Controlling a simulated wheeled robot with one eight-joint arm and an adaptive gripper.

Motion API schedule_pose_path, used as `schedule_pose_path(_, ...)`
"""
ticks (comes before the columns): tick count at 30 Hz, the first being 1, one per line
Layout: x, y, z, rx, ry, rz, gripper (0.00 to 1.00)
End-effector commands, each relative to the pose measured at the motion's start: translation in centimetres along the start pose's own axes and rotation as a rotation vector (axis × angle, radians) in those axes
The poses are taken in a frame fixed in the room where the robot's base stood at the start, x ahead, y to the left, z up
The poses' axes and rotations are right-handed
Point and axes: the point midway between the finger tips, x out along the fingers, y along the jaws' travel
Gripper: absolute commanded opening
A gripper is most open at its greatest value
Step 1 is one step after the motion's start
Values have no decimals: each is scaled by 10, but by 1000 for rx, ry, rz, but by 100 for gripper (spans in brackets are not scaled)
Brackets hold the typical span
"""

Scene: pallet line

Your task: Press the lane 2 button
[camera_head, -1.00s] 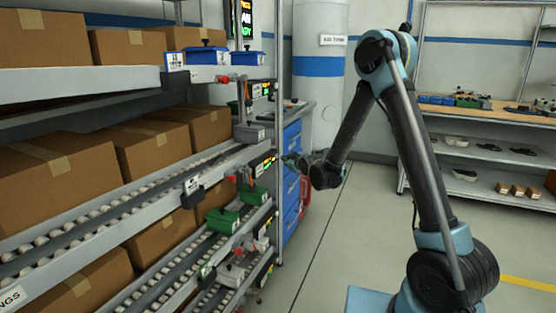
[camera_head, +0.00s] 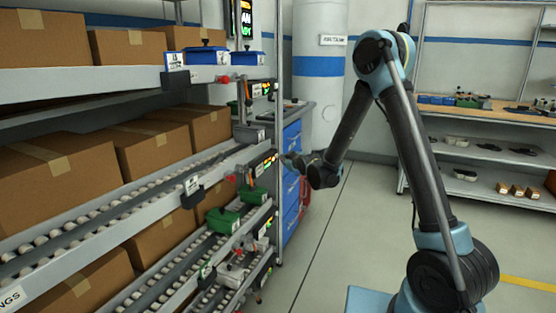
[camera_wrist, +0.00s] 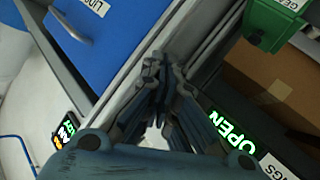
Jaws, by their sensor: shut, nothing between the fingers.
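My gripper (camera_head: 284,158) reaches toward the end of the flow rack, near the middle lit display (camera_head: 265,164). In the wrist view its fingers (camera_wrist: 160,88) are closed together with nothing between them. A red button-like part (camera_head: 230,178) shows left of that display, and another (camera_head: 223,79) sits by the top shelf's end. Their lane numbers are not readable. In the wrist view a green "OPEN" display (camera_wrist: 232,129) lies right of the fingertips. No button can be made out there, and any contact is hidden.
The rack (camera_head: 110,78) with boxes (camera_head: 60,180) and rollers fills the left. Green bins (camera_head: 223,221) and blue bins (camera_head: 208,55) stand at its end. A blue drawer cabinet (camera_head: 291,180) stands behind. The floor (camera_head: 350,240) is clear to the right.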

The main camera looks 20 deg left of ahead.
Motion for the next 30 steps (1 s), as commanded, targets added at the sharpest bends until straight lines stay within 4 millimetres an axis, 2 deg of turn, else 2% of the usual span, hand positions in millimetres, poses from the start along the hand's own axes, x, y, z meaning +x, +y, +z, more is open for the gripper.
schedule_pose_path(30,6,-4,-4,0,0,0,0)
